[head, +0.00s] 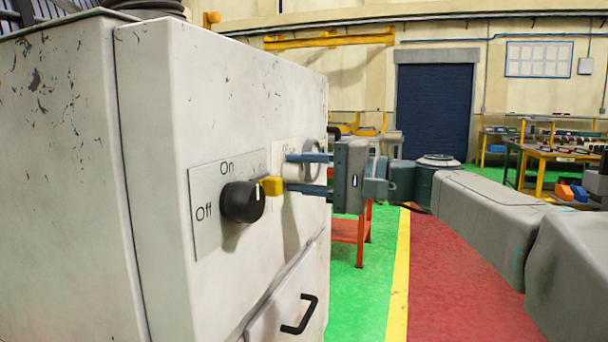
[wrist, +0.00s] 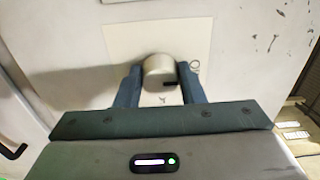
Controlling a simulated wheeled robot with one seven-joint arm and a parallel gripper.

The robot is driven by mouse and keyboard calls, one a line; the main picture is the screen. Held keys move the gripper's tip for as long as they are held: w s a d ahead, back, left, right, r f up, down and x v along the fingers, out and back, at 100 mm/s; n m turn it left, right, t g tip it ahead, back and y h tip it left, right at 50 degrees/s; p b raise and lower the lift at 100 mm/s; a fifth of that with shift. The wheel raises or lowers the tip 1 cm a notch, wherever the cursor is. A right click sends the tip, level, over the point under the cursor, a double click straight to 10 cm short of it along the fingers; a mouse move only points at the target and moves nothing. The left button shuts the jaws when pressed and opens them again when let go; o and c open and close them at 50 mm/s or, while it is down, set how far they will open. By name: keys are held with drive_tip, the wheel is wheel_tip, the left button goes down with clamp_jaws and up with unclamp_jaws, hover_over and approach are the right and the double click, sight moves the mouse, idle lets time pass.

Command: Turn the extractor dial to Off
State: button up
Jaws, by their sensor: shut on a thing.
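My gripper (head: 289,172) is shut on a pale grey round dial (head: 293,171) on the front of the white cabinet. In the wrist view my gripper (wrist: 159,72) has one finger on each side of the dial (wrist: 158,68). A dark mark shows at the dial's lower right edge there. The plate behind it (wrist: 120,42) carries lettering, partly hidden by the fingers and too small to read fully. A black dial (head: 242,202) sits nearer on the same cabinet face, on a plate marked On above and Off at the left. My gripper is apart from it.
A small yellow piece (head: 271,185) sticks out between the black dial and my gripper. The white cabinet (head: 220,90) has a black handle (head: 299,315) lower down. An orange stand (head: 350,232) is behind. Red and green floor lies open to the right.

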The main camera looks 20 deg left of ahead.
drive_tip(key=o, duration=1)
drive_tip(key=shift+d, duration=0.1)
drive_tip(key=d, duration=0.9)
drive_tip(key=s+d, duration=0.1)
drive_tip(key=d, duration=0.3)
drive_tip(key=shift+d+p, duration=0.3)
drive_tip(key=shift+d, duration=0.05)
drive_tip(key=s+d+f+m+t+h+p, duration=0.15)
drive_tip(key=s+d+f+h+p, duration=0.25)
drive_tip(key=s+f+h+p, duration=0.55)
drive_tip(key=s+d+f+h+p, duration=0.2)
drive_tip(key=d+p, duration=0.1)
drive_tip(key=d, duration=0.1)
drive_tip(key=s+d+f+n+h+p, duration=0.1)
drive_tip(key=s+d+f+h+p, duration=0.2)
drive_tip(key=d, duration=0.1)
drive_tip(key=s+d+f+n+h+p, duration=0.1)
drive_tip(key=s+d+f+h+p, duration=0.2)
drive_tip(key=d, duration=0.1)
drive_tip(key=shift+f+h, duration=0.2)
drive_tip(key=shift+h, duration=0.05)
